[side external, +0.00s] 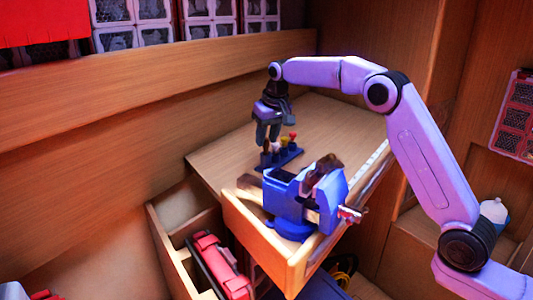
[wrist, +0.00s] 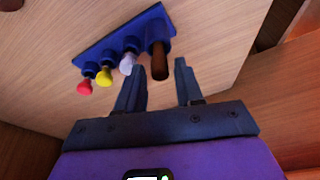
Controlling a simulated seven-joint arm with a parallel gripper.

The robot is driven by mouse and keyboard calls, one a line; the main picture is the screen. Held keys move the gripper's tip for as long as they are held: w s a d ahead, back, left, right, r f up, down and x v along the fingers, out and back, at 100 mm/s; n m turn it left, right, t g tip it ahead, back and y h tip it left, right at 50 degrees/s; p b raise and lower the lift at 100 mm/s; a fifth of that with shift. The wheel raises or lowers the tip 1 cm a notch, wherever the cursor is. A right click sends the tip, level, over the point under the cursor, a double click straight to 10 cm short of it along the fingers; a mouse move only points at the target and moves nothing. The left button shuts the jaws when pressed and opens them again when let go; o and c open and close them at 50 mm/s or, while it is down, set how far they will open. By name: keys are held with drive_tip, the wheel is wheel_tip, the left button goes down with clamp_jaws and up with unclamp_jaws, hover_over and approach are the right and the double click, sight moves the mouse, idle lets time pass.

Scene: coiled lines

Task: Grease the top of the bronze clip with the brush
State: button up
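A blue rack (wrist: 110,42) on the wooden bench holds a brown handle (wrist: 158,60) and pale, yellow and red-topped items. The brown handle may be the brush; its lower end is hidden in the rack. My gripper (wrist: 156,68) is open, with the handle between its fingertips in the wrist view; I see no clear grip. In the side view my gripper (side external: 268,138) points down over the left end of the rack (side external: 281,158). A blue vise (side external: 290,195) stands at the bench corner with a dark brown piece (side external: 325,168) at its jaws, possibly the bronze clip.
The wooden bench top (side external: 225,155) is clear left of the rack. Below is an open drawer with a red case (side external: 222,268). A wooden wall rises behind the bench. A white bottle (side external: 494,211) stands at right.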

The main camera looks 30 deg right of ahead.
drive_tip(key=shift+c, duration=0.3)
clamp_jaws()
drive_tip(key=shift+r, duration=3.25)
